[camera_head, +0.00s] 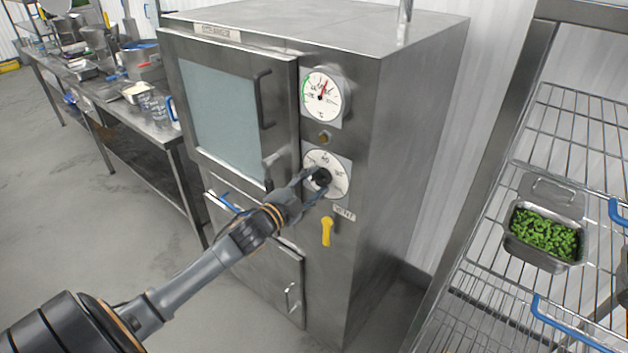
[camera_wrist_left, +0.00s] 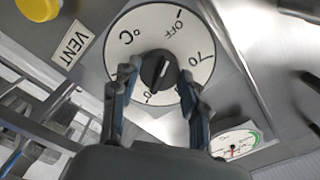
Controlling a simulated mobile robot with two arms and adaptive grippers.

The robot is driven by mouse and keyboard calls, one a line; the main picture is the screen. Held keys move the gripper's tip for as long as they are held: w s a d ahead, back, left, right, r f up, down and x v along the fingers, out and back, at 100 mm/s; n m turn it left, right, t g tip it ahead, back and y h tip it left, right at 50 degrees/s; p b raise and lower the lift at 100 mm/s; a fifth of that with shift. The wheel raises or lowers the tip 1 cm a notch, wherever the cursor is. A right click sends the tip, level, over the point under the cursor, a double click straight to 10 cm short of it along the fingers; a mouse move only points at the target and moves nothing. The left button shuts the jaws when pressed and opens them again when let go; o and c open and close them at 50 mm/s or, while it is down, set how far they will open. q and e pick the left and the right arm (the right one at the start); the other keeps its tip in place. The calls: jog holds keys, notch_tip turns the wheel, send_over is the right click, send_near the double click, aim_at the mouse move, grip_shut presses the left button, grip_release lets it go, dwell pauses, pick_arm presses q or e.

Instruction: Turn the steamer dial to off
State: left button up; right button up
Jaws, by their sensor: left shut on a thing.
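The steamer (camera_head: 415,130) is a tall steel cabinet with its glazed door closed. Its dial (camera_head: 341,182) is a white disc with a black knob, set below a round gauge (camera_head: 322,96). My left gripper (camera_head: 317,182) is at the dial, shut on the knob. The left wrist view shows the fingers (camera_wrist_left: 160,74) on either side of the black knob (camera_wrist_left: 154,68). On the dial (camera_wrist_left: 130,38), OFF and 70 are readable; the lower numbers are partly hidden by the fingers. The knob's white mark points down the picture, away from OFF. My right gripper is not seen.
A yellow vent lever (camera_head: 327,231) hangs just below the dial. The door handle (camera_head: 263,98) juts out to its left. A wire rack (camera_head: 560,120) at right holds a pan of green vegetables (camera_head: 544,235). A steel bench (camera_head: 160,128) with containers stands at left.

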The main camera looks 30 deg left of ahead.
pick_arm(q)
jog(key=shift+n, duration=0.3)
dwell(0.4)
jog(key=o, duration=1.1)
jog(key=shift+o, duration=0.2)
jog(key=shift+s+f, duration=0.15)
jog(key=shift+s, duration=0.35)
jog(key=s+a, duration=0.1)
jog(key=s, duration=1)
